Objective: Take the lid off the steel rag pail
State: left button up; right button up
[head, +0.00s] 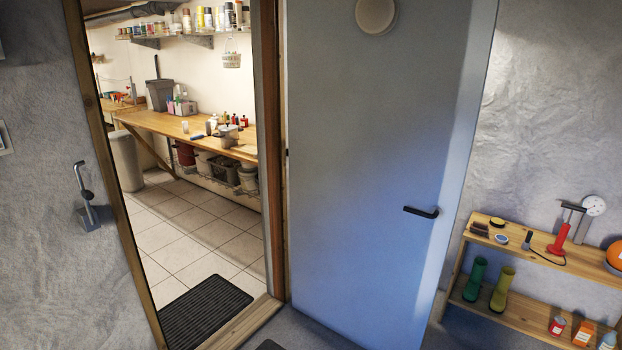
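Through the open doorway, a small steel vessel (229,135) stands on the wooden workbench (160,123) in the far room. It looks like the steel rag pail, but it is too small in view to be sure. Something seems to cover its top; I cannot make out the lid clearly. Neither of my grippers is in view.
A pale door (370,150) with a black handle (421,212) stands open right of the doorway. A dark ribbed mat (208,311) lies just inside on the tiled floor (190,235), which is mostly clear. A low wooden shelf (520,312) holds boots and tools at right.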

aim_at(228, 126)
jog(key=i+l, duration=0.1)
jog(key=i, duration=0.6)
jog(key=i+l, duration=0.1)
jog(key=i, duration=0.65)
